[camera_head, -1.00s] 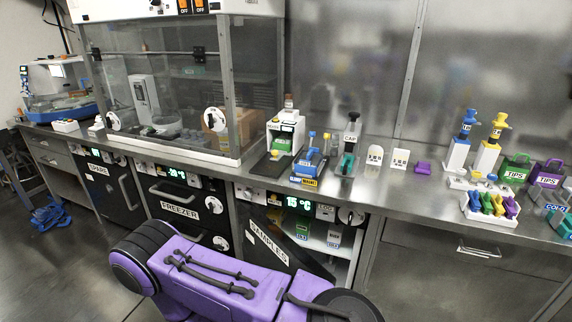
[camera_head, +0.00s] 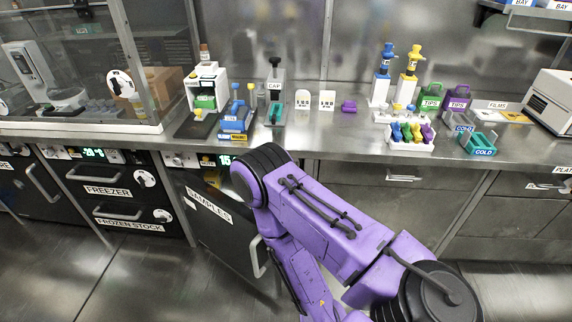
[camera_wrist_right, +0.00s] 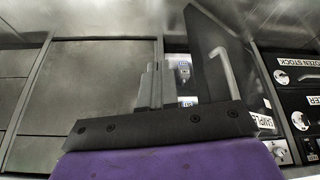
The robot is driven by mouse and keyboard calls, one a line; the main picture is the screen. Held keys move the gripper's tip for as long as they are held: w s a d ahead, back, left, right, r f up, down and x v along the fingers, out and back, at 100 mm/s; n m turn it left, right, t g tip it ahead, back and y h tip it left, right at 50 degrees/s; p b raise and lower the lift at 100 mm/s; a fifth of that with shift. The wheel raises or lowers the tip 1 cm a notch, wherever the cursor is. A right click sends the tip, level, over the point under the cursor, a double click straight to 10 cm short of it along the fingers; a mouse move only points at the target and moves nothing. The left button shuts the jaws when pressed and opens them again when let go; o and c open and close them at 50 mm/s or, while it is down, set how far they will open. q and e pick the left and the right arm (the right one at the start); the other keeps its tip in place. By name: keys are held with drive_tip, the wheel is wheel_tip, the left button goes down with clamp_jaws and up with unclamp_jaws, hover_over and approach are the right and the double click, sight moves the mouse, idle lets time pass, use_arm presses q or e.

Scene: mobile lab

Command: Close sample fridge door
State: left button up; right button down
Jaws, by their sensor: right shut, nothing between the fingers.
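The sample fridge door (camera_head: 222,236) is a black panel with a white SAMPLES label and a light bar handle (camera_head: 258,257). It stands open, swung out from the cabinet front. In the right wrist view the open door (camera_wrist_right: 204,55) stands to the right of my right gripper (camera_wrist_right: 155,72), with its handle (camera_wrist_right: 229,72) on the right face. My right gripper is shut and empty, apart from the door in that picture. Part of the fridge opening (camera_wrist_right: 184,72) shows between them. In the head view my purple right arm covers much of the fridge, and its gripper is hidden. My left gripper is not in view.
The freezer (camera_head: 105,190) is left of the fridge, with closed fronts and handles. Steel drawers (camera_head: 400,190) are to the right. The worktop (camera_head: 340,145) above carries a sample rack (camera_head: 410,140), pipettes and small devices. The floor at lower left is clear.

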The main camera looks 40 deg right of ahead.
drive_tip(key=w+a+r+m+t+h+b, duration=0.1)
drive_tip(key=w+a+r+m+h, duration=0.15)
drive_tip(key=w+m, duration=0.7)
drive_tip(key=w+a+r+m+t+h+b, duration=0.1)
drive_tip(key=w+r+m+h, duration=0.35)
drive_tip(key=w, duration=0.85)
drive_tip(key=w+a+r+m+g+y, duration=0.1)
drive_tip(key=w+a+r+m+g, duration=0.35)
drive_tip(key=m, duration=0.75)
drive_tip(key=shift+t, duration=0.25)
drive_tip(key=x, duration=0.4)
drive_tip(key=w+d+r+x, duration=0.1)
drive_tip(key=x, duration=0.3)
drive_tip(key=p+x, duration=0.1)
drive_tip(key=x, duration=0.3)
drive_tip(key=shift+w+d+r, duration=0.15)
drive_tip(key=shift+d+r, duration=0.05)
drive_tip(key=shift+r, duration=0.15)
